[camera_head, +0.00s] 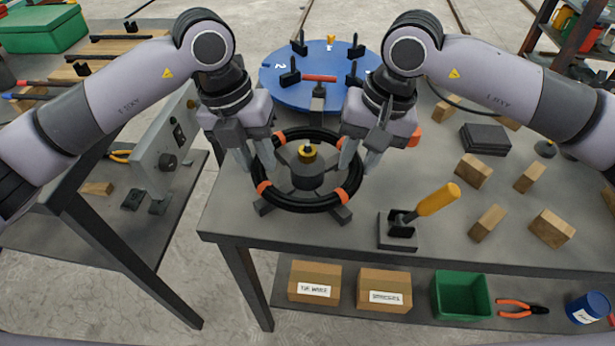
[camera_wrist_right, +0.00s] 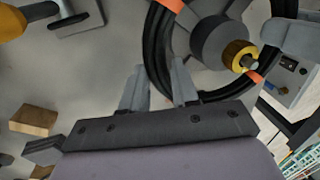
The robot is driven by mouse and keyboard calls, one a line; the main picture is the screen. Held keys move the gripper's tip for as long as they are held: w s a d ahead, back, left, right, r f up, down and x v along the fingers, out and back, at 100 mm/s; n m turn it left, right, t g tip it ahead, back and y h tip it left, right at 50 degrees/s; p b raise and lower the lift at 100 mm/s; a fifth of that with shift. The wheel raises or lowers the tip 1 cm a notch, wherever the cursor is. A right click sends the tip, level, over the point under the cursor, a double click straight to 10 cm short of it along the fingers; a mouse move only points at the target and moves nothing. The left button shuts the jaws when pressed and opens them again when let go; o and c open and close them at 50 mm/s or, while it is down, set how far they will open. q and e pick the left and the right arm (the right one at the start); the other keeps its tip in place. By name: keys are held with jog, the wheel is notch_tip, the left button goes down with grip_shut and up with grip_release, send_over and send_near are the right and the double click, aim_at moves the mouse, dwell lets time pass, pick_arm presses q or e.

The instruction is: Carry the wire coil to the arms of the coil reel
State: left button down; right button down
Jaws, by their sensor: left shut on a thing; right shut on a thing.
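The wire coil (camera_head: 300,207) is a black ring with orange bands, roughly level above the table. It surrounds the dark hub of the coil reel (camera_head: 306,180), which has a yellow-and-black top. The reel's dark arms (camera_head: 342,214) stick out under the ring; whether the coil touches them is unclear. My left gripper (camera_head: 258,160) is shut on the coil's left side, and my right gripper (camera_head: 360,160) is shut on its right side. In the right wrist view, the fingers of that gripper (camera_wrist_right: 160,85) straddle the coil (camera_wrist_right: 155,48) beside the hub (camera_wrist_right: 220,42).
A blue turntable (camera_head: 285,92) stands behind the reel. A yellow-handled lever tool (camera_head: 436,199) is at front right, with several wood blocks (camera_head: 472,172) beyond it. A grey panel (camera_head: 165,145) stands on the left table. Boxes and a green bin (camera_head: 462,297) sit on the lower shelf.

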pick_arm(q)
jog(key=shift+s+f+b, duration=0.15)
jog(key=shift+f+b, duration=0.2)
jog(key=shift+f, duration=0.2)
pick_arm(e)
jog(key=shift+w+d+f, duration=0.15)
jog(key=shift+w+f, duration=0.15)
jog(key=shift+f, duration=0.1)
pick_arm(q)
jog(key=c, duration=0.9)
grip_release()
pick_arm(e)
jog(key=c, duration=0.8)
grip_release()
jog(key=shift+s, duration=0.1)
jog(key=shift+c, duration=0.2)
pick_arm(q)
jog(key=shift+o, duration=0.2)
jog(key=shift+r, duration=0.1)
pick_arm(e)
jog(key=shift+s, duration=0.1)
